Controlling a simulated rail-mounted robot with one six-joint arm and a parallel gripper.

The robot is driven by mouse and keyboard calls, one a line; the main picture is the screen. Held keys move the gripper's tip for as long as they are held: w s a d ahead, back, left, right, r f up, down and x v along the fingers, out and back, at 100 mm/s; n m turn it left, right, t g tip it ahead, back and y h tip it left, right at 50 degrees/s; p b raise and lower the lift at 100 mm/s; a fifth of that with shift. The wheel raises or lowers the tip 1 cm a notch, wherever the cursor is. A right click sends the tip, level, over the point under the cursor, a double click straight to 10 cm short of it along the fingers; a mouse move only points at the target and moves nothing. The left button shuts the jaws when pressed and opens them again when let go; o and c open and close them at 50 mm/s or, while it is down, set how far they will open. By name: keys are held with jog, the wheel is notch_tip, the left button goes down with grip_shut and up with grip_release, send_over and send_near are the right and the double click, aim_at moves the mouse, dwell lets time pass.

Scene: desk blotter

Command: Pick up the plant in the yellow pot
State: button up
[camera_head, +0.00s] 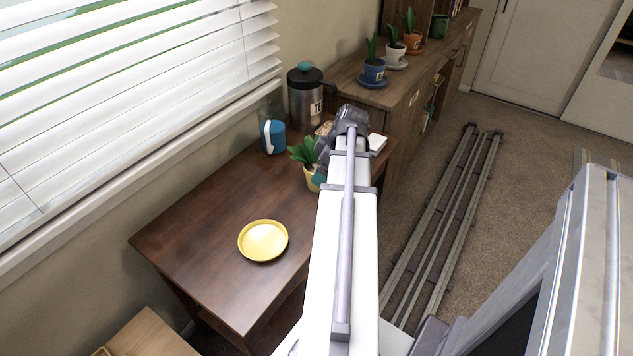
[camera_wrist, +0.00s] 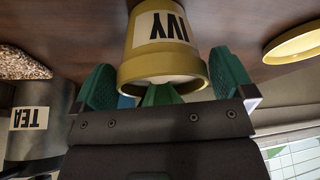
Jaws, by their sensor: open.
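The plant in the yellow pot (camera_head: 310,182) stands on the brown desk, its green leaves (camera_head: 303,150) showing left of my arm in the head view. In the wrist view, which is upside down, the yellow pot (camera_wrist: 163,62) carries an IVY label, and a little of its green plant shows below the rim. My gripper (camera_wrist: 165,80) is open, with one green finger on each side of the pot near its rim. I cannot tell whether either finger touches it. In the head view my arm hides part of the pot and most of the gripper (camera_head: 320,176).
An empty yellow saucer (camera_head: 263,241) lies nearer on the desk (camera_head: 195,235). A blue and white container (camera_head: 273,137) and a TEA canister (camera_head: 304,100) stand behind the plant. Other potted plants, including one in a blue pot (camera_head: 374,70), stand on the cabinet. The desk's left part is clear.

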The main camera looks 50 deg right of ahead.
jog(key=c, duration=0.8)
notch_tip(320, 180, up, 10)
jog(key=p, duration=1)
jog(key=shift+r+p, duration=0.15)
jog(key=shift+p, duration=0.25)
jog(key=shift+c, duration=0.2)
